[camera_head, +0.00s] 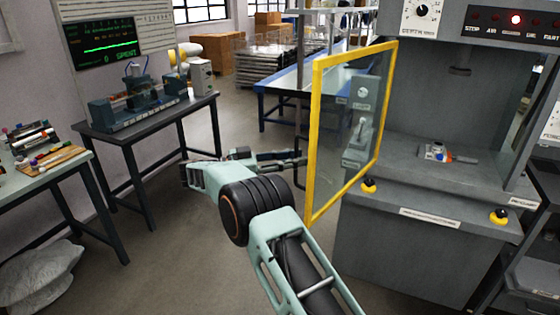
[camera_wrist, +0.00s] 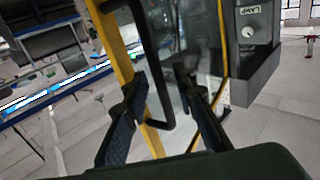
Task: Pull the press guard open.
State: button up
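The press guard (camera_head: 312,150) is a clear panel in a yellow frame, standing out from the left side of the grey press (camera_head: 400,235). A dark bar handle (camera_head: 299,120) shows along the guard's left edge. My gripper (camera_head: 296,160) reaches in from the left at the handle's lower part. In the wrist view, the handle (camera_wrist: 164,115) passes between the two spread fingers of my gripper (camera_wrist: 163,85), close to the left finger with a gap to the right one. Contact with the left finger cannot be told. The yellow frame also shows there (camera_wrist: 112,45).
A small part (camera_head: 440,154) lies on the press bed. A dark bench (camera_head: 150,118) with a pump-like device and a table (camera_head: 45,175) stand left. The floor (camera_head: 165,240) between them and the press is clear.

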jog(key=v, duration=1.1)
jog(key=shift+a, duration=0.3)
jog(key=shift+s, duration=0.1)
